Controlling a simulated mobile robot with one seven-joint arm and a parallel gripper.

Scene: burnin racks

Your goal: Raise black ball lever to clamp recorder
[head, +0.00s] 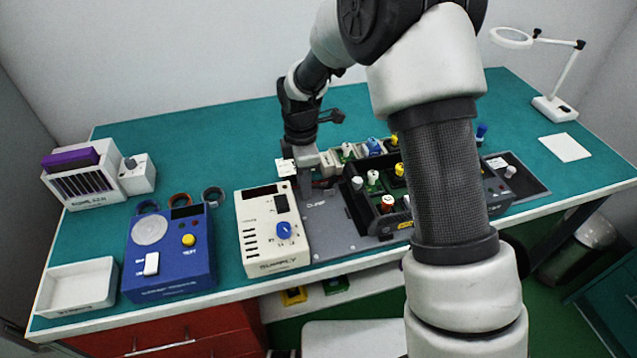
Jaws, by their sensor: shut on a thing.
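My gripper (304,178) points down at the left edge of a dark rack (384,222) on a grey plate (335,238). It is shut on a small dark part there, which appears to be the black ball lever. The fingers hide most of it, so its ball and angle cannot be made out. I cannot tell for sure which unit is the recorder. A dark unit (492,192) at the rack's right end is partly hidden by my arm.
Left of the plate stand a cream supply box (262,250) with a blue knob and a blue test box (165,262). A white tray (80,288) lies front left. White, green, yellow and red knobs rise from the rack. A magnifier lamp (553,108) stands back right.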

